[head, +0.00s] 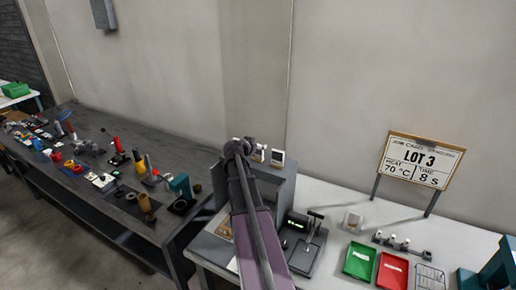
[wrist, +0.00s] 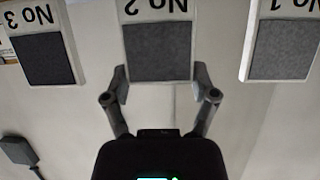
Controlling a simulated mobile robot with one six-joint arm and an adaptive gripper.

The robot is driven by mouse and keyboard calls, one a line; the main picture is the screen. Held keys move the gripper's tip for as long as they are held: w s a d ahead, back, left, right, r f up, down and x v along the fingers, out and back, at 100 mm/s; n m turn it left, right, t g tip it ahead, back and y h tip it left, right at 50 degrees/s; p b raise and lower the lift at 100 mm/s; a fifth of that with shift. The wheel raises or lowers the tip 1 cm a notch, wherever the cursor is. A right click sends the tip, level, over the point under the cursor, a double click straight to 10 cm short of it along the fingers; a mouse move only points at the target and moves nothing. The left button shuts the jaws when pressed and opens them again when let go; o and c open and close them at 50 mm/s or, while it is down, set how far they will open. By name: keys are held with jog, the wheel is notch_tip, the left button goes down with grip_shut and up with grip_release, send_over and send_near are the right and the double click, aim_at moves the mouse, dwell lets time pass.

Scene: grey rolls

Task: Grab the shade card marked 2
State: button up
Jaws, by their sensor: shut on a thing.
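The shade card marked No 2 (wrist: 157,50) is in the middle of the wrist view, upside down, a white card with a dark grey square. My gripper (wrist: 160,84) is shut on this card, one finger at each side edge. Card No 3 (wrist: 43,58) is to its left and card No 1 (wrist: 283,48) to its right, both apart from the fingers. In the head view my arm and gripper (head: 246,149) reach the row of cards above a grey cabinet (head: 276,190) and partly hide them; one card (head: 277,158) shows clearly at the right.
A sign reading LOT 3, 70 °C, 8 s (head: 420,163) stands on the white table (head: 345,200). A small lever press (head: 304,240), a green tray (head: 359,261) and a red tray (head: 392,271) are on it. A dark bench (head: 120,165) with many tools is left.

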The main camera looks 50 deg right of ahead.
jog(key=shift+r, duration=0.15)
notch_tip(320, 180, up, 4)
jog(key=p, duration=0.4)
jog(key=s+a, duration=0.4)
jog(key=s, duration=0.3)
jog(key=s+a, duration=0.3)
jog(key=s, duration=0.4)
jog(key=shift+a+r+p, duration=0.3)
jog(key=shift+a+p, duration=0.1)
